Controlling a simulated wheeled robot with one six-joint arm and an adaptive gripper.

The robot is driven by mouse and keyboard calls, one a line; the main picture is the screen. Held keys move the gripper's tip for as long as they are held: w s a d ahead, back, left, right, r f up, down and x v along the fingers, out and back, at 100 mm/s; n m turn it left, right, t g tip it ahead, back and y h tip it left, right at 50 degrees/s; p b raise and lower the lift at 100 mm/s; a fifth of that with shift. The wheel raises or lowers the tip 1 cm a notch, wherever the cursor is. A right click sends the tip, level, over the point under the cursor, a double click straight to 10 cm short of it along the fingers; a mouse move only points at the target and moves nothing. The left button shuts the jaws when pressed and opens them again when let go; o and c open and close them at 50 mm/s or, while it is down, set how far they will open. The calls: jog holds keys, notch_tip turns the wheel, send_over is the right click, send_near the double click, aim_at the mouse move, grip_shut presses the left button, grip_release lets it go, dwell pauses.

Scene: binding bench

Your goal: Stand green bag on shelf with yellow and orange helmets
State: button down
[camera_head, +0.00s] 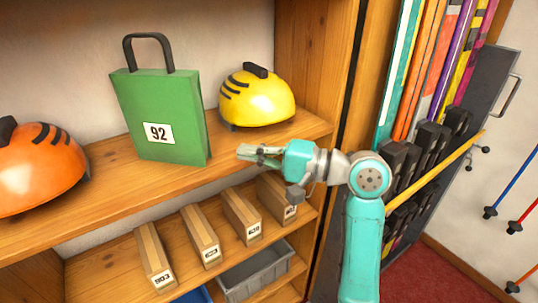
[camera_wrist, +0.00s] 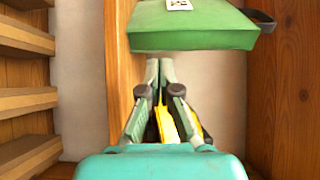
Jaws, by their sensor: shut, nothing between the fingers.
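The green bag (camera_head: 165,105) with a dark handle and a "92" label stands upright on the upper wooden shelf (camera_head: 125,190). It is between the orange helmet (camera_head: 40,165) on the left and the yellow helmet (camera_head: 258,98) on the right. My gripper (camera_head: 243,154) is shut and empty, in front of the shelf edge, right of the bag and below the yellow helmet. In the wrist view my gripper (camera_wrist: 160,68) points toward the green bag (camera_wrist: 190,28), with a gap visible. Part of the yellow helmet (camera_wrist: 168,125) shows between the fingers, mostly hidden.
Several wooden blocks (camera_head: 200,235) with number labels stand on the shelf below. A grey bin (camera_head: 255,272) is lower down. At right, a dark rack (camera_head: 480,95) holds skis or boards upright, with poles (camera_head: 512,180) by the wall.

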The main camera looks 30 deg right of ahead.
aim_at(206, 145)
jog(key=x, duration=0.7)
jog(key=shift+a, duration=0.1)
jog(key=shift+w, duration=0.1)
jog(key=shift+x, duration=1.4)
